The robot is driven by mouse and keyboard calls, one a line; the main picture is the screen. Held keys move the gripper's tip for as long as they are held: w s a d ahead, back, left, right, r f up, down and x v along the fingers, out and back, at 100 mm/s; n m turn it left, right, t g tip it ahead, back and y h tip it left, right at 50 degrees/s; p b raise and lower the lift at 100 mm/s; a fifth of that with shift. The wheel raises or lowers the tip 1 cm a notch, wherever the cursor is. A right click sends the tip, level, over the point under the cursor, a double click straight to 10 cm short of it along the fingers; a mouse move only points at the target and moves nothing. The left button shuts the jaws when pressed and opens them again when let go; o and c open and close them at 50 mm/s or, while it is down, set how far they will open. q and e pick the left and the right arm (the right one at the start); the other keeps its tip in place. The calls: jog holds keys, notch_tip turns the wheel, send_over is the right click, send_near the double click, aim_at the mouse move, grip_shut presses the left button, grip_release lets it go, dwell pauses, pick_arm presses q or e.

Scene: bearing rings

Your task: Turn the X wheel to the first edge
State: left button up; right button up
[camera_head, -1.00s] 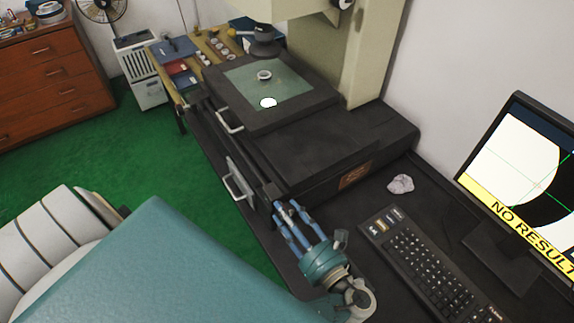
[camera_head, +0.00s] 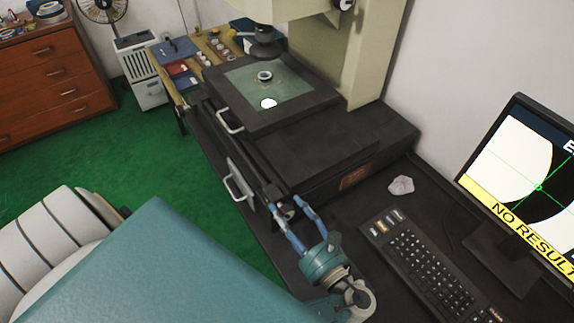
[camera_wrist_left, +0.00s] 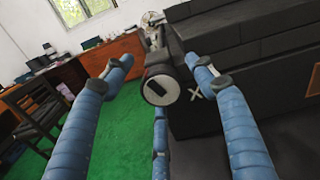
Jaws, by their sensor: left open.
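The X wheel (camera_wrist_left: 160,87) is a round knob with a pale rim and dark slot, on the measuring machine's front; a white X mark (camera_wrist_left: 195,94) is beside it. In the head view the wheel (camera_head: 284,211) is small and partly hidden at my fingertips. My left gripper (camera_head: 285,206) is open, its blue fingers spread around the wheel; contact cannot be told. A ring (camera_head: 264,76) lies on the green glass stage (camera_head: 290,92). The monitor (camera_head: 530,190) shows a white disc edge against black, green crosshair lines with a marker near that edge, and "NO RESULT".
A keyboard (camera_head: 425,262) and a crumpled pale lump (camera_head: 401,185) lie on the dark desk, right of my left gripper. Metal handles (camera_head: 238,187) stick out at the machine's left side. Green floor (camera_head: 190,165) is open to the left.

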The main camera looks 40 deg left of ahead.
aim_at(287, 211)
pick_arm(q)
notch_tip(287, 211, up, 9)
jog(key=shift+d+f, duration=0.1)
jog(key=shift+w+r, duration=0.15)
jog(key=shift+r, duration=0.5)
jog(key=shift+s, duration=0.2)
